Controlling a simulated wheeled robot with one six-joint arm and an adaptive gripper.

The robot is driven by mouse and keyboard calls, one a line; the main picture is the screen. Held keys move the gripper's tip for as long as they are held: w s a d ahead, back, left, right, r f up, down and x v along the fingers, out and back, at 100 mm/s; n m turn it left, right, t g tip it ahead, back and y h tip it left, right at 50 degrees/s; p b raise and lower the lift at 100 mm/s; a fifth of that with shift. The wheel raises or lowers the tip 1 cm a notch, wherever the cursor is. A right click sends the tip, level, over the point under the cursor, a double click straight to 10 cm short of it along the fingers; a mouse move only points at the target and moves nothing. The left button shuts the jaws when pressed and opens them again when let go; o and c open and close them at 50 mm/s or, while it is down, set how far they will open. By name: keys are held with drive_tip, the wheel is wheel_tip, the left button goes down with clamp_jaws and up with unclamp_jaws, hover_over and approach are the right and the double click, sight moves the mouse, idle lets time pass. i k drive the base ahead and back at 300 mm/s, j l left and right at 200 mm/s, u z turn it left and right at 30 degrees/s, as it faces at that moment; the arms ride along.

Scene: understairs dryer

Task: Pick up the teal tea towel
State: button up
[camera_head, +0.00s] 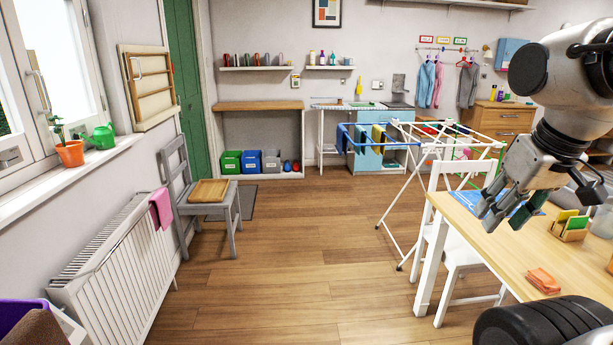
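My gripper (502,212) is at the right, above the wooden table, with its fingers pointing down and to the left. Its fingers look spread apart, and I see nothing held between them. Several small cloths (378,137) in yellow, green and dark blue-green tones hang on the blue-railed end of the white drying rack (408,180). They are far off and small, and I cannot tell for sure which one is the teal tea towel. The gripper is well to the right of these cloths and nearer to me.
The table (480,232) holds a blue flat item (530,208), a wooden holder (568,228) and an orange folded cloth (543,281). A white chair (462,255) stands against it. A pink cloth (161,208) hangs on the radiator (125,265). The floor (300,240) in the middle is clear.

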sight(359, 137)
drive_tip(key=i+j+z, duration=0.1)
drive_tip(key=i, duration=2.2)
drive_tip(key=i+l+z, duration=0.1)
drive_tip(key=i+z, duration=0.25)
drive_tip(key=i, duration=1.15)
drive_tip(key=i+l, duration=0.1)
drive_tip(key=i+j+u, duration=0.05)
drive_tip(key=i, duration=0.05)
